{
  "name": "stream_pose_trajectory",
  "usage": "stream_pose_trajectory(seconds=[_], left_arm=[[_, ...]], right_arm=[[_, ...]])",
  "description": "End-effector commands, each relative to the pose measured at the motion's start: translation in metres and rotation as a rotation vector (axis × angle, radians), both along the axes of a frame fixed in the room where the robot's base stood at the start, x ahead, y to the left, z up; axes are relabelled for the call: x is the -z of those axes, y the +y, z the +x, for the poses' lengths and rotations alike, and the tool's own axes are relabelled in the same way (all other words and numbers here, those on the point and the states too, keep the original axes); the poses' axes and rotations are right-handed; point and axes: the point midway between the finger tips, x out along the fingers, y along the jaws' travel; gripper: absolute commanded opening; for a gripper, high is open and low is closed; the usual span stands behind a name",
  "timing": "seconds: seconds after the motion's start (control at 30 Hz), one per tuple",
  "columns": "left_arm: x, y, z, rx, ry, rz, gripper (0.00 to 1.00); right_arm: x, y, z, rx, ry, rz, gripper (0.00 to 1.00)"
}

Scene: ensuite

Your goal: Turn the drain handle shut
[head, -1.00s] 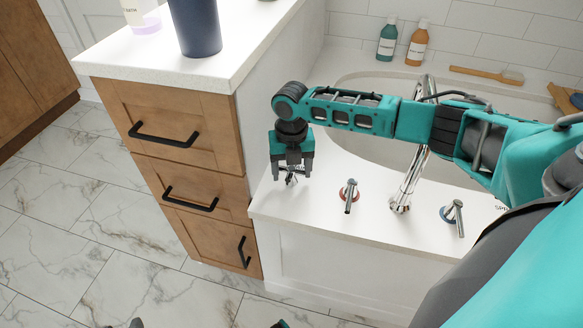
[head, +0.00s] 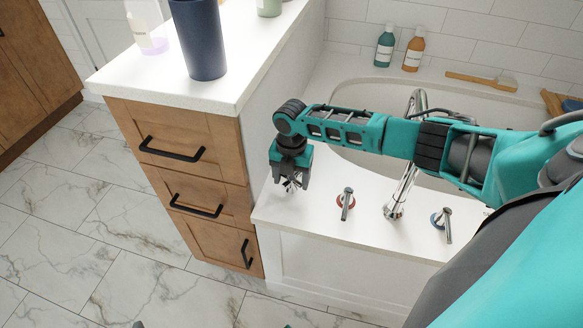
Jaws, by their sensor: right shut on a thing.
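My right gripper (head: 288,178) points down at the left end of the white tub deck (head: 312,212). It is shut on the drain handle (head: 293,186), a small chrome piece that shows just under the fingers. The gripper hides most of the handle, so its exact angle cannot be told.
A wooden drawer cabinet (head: 185,150) with a dark blue cup (head: 198,42) rises close on the left.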

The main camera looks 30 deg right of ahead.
Motion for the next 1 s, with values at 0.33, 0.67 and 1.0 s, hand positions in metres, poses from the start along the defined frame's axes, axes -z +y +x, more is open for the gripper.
stream_pose_trajectory(seconds=[0.33, 0.67, 1.0], left_arm=[[-0.042, -0.001, 0.001, 0.001, -0.007, -0.003, 0.43], [-0.063, 0.0, 0.003, -0.006, -0.02, -0.005, 0.43], [-0.064, 0.01, 0.001, -0.028, -0.016, 0.011, 0.43]], right_arm=[[0.0, 0.001, -0.003, 0.333, 0.007, 0.0, 0.36], [0.001, 0.001, -0.003, 0.646, 0.007, -0.001, 0.36], [0.002, 0.0, -0.004, 0.943, 0.007, -0.002, 0.36]])
